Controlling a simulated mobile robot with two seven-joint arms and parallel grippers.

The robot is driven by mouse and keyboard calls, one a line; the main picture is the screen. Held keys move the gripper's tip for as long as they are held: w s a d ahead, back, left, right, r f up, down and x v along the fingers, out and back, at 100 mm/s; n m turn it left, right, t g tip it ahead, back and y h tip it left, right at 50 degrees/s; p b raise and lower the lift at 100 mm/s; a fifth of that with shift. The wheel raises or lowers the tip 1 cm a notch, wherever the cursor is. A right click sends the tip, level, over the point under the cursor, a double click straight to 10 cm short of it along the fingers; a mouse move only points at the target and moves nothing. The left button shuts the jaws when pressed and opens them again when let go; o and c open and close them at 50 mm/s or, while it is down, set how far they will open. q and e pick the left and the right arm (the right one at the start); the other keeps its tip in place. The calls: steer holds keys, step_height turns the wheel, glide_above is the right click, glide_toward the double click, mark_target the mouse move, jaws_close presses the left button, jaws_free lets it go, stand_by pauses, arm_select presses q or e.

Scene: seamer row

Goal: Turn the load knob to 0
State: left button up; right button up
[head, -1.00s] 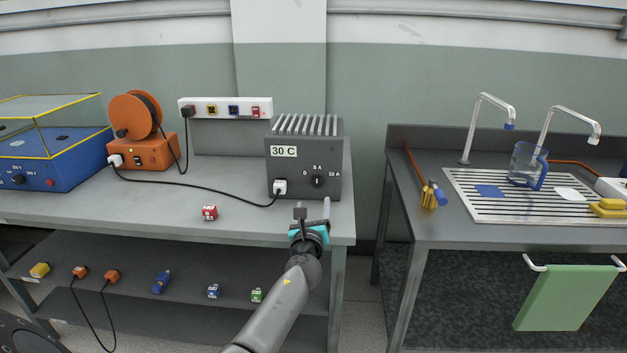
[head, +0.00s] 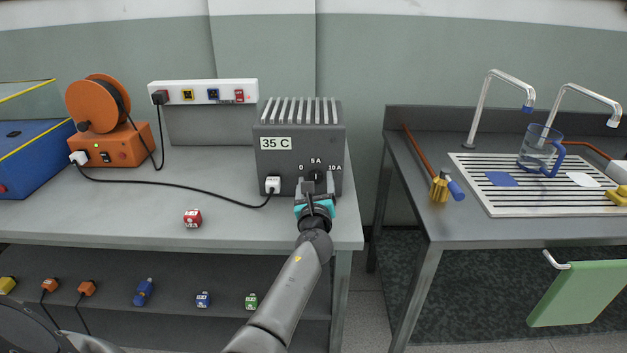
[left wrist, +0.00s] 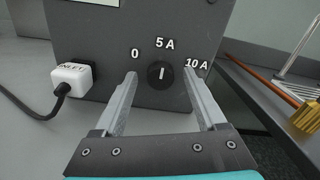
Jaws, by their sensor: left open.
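The load knob (left wrist: 161,74) is a small round black knob on the front of the grey finned load box (head: 262,158). Its white mark stands upright, toward the 5 A label; 0 is to its left and 10 A to its right. In the head view the knob (head: 316,175) shows just above my gripper. My left gripper (head: 316,186) is open in front of the box. In the left wrist view its two fingers (left wrist: 162,88) stand either side of the knob, apart from it. The box display reads 35 C. My right gripper is not seen.
A white plug (head: 272,185) labelled INLET sits in the box's lower left, with a black cable to the orange reel unit (head: 115,145). A red block (head: 192,218) lies on the bench (head: 120,220). A sink bench (head: 440,228) stands at right, past a gap.

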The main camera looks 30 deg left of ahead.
arm_select(q)
steer(key=shift+d, duration=0.1)
jaws_close()
stand_by(0.4)
